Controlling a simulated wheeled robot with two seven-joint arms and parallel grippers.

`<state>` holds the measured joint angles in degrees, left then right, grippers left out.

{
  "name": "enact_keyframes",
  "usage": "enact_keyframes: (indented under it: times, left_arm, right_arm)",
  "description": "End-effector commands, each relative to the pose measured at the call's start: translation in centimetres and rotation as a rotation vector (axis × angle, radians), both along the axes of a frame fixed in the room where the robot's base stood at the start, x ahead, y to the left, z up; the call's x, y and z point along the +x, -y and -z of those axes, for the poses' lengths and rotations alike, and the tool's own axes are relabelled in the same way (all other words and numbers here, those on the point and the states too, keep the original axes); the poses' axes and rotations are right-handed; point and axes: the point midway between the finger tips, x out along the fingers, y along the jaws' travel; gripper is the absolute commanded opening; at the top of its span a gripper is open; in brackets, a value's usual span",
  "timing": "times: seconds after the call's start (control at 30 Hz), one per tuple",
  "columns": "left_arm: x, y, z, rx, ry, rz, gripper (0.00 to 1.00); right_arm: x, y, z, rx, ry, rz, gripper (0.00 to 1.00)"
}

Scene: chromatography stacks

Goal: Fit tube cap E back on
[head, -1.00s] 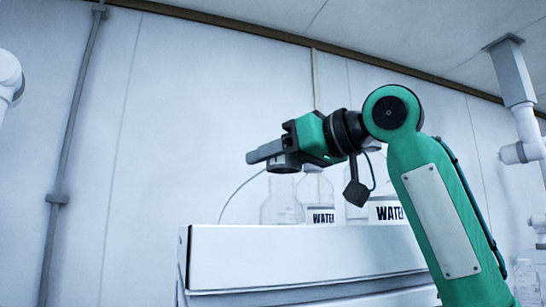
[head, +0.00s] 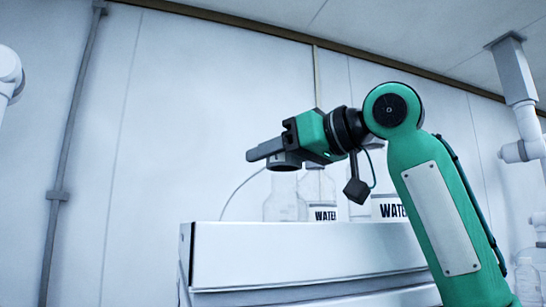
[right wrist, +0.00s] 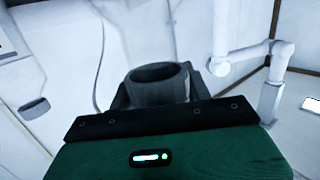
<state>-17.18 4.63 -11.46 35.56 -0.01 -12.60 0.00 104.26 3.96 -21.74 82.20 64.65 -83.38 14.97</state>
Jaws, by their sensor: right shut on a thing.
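My right gripper (head: 268,152) reaches leftward over a clear glass bottle (head: 283,207) on top of a white instrument stack. It is shut on a dark grey round cap (head: 286,167), held just above or at the bottle's mouth. I cannot tell whether they touch. In the right wrist view the cap (right wrist: 158,74) shows as a dark ring with a hollow top between the jaws. No letter E is readable. A thin pale tube (head: 240,189) curves from near the cap down to the stack's left. My left gripper is not in view.
Clear bottles with WATER labels (head: 323,214) (head: 390,208) stand to the right of the first bottle on the white stack (head: 300,255).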

Motion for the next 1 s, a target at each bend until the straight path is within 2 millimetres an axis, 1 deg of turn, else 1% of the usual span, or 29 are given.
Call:
enact_keyframes:
  times: [0.23, 0.73, 1.0]
  left_arm:
    - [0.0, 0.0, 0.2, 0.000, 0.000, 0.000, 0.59]
    - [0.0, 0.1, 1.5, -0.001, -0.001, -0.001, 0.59]
    - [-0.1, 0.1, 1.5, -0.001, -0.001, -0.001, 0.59]
  right_arm:
    - [0.0, 0.0, 0.2, 0.000, 0.000, 0.000, 0.26]
    - [0.0, 0.0, 1.9, 0.000, 0.000, 0.000, 0.26]
    - [0.0, 0.0, 2.0, 0.000, 0.000, 0.000, 0.26]
